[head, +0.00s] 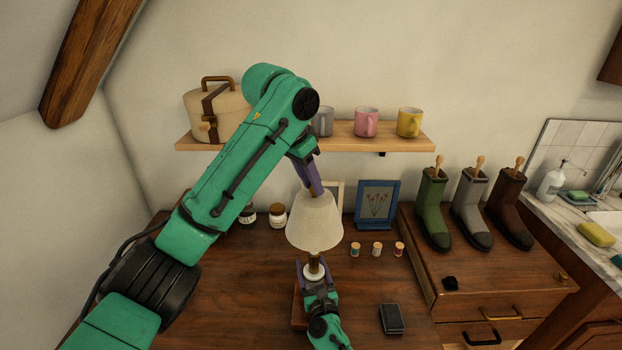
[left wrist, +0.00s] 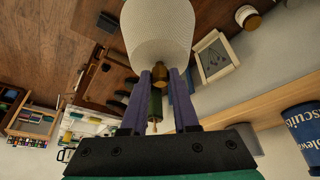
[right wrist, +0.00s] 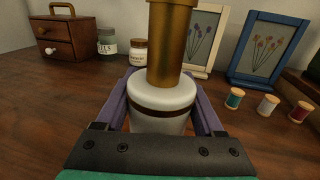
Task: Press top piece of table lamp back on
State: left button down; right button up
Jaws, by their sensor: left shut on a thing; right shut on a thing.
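The lamp's top piece is a cream, ribbed shade (head: 314,224) with a small brass knob (left wrist: 160,74) on top. My left gripper (head: 314,190) reaches down from above and is shut on this knob. The lamp's lower piece is a white base (right wrist: 162,106) with a dark band and an upright brass stem (right wrist: 170,45). My right gripper (head: 314,274) is shut around the white base near the table. In the head view the shade hangs over the stem, whose upper end is hidden. I cannot tell whether the two pieces touch.
Behind stand two jars (head: 277,215), a blue picture frame (head: 377,205) and a pale frame. Several thread spools (head: 377,249) and a dark box (head: 392,319) lie right on the wooden table (head: 225,300). A shelf (head: 350,137) with mugs is close behind my left arm.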

aim_at(312, 198)
pick_arm(q)
jog(key=shift+f, duration=0.1)
dwell(0.3)
jog(key=shift+f, duration=0.9)
jog(key=shift+f, duration=0.9)
jog(key=shift+f, duration=0.9)
jog(key=shift+f, duration=0.15)
jog(key=shift+f, duration=0.85)
